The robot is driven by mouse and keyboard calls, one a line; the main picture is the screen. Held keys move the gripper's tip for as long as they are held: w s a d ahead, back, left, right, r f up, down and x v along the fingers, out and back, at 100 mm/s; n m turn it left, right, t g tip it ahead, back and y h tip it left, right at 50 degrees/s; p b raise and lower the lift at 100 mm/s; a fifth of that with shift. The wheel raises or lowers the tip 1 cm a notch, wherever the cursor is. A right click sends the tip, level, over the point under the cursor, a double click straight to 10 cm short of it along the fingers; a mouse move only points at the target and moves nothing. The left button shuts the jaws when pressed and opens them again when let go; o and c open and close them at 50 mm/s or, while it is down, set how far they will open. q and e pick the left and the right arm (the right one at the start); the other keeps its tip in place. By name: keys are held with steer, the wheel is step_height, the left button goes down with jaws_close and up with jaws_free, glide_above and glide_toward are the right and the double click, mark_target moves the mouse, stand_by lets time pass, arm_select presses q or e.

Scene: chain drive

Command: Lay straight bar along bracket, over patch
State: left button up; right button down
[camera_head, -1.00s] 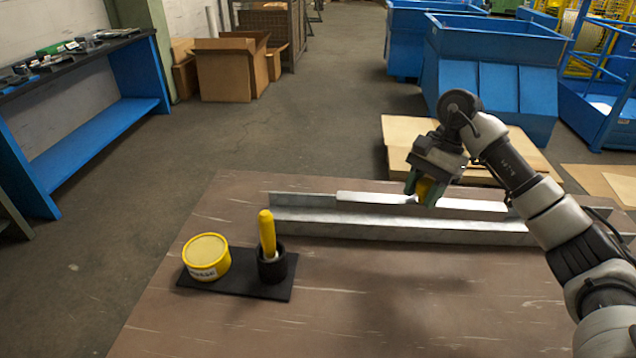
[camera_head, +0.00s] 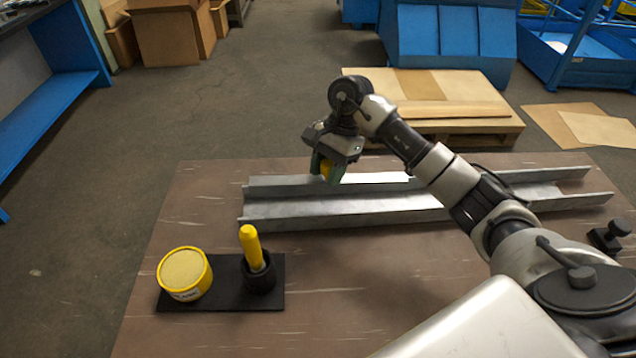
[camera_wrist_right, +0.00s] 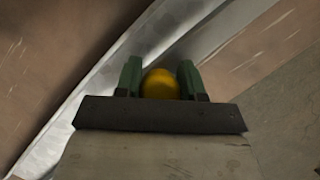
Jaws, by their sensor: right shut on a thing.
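A long grey metal bracket (camera_head: 400,209), shaped like a channel, lies across the far part of the table. My right gripper (camera_head: 328,172) is above the bracket's left part, shut on a yellow knob (camera_wrist_right: 160,84). The bright straight bar (camera_head: 378,178) shows to the right of the gripper, along the bracket's far wall. The bar's left part cannot be told from the bracket's wall, and I cannot tell whether it touches the bracket. I cannot make out the patch. My left gripper is not in view.
A yellow round tin (camera_head: 185,274) and a yellow-handled tool (camera_head: 250,246) in a black cup (camera_head: 259,276) stand on a black mat (camera_head: 222,302) at the near left. A small black device (camera_head: 609,236) is at the right edge. The table's near middle is clear.

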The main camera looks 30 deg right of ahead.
mark_target(321, 181)
steer(key=shift+w+a+f, duration=0.1)
steer(key=shift+a+f, duration=0.15)
steer(key=shift+a, duration=0.2)
steer(key=shift+w+a+f, duration=0.1)
steer(key=shift+a+f, duration=0.15)
steer(key=shift+a, duration=0.2)
step_height(321, 181, down, 3)
steer(key=shift+p, duration=0.8)
steer(key=shift+f, duration=0.45)
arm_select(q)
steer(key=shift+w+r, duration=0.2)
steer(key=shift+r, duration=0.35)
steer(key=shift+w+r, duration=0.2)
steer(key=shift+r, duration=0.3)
arm_select(e)
steer(key=c, duration=1.1)
jaws_free()
steer(key=shift+s+f, duration=0.1)
steer(key=shift+f, duration=0.15)
steer(key=shift+o, duration=0.8)
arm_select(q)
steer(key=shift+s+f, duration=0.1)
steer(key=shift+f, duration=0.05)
arm_select(e)
steer(key=shift+r, duration=0.1)
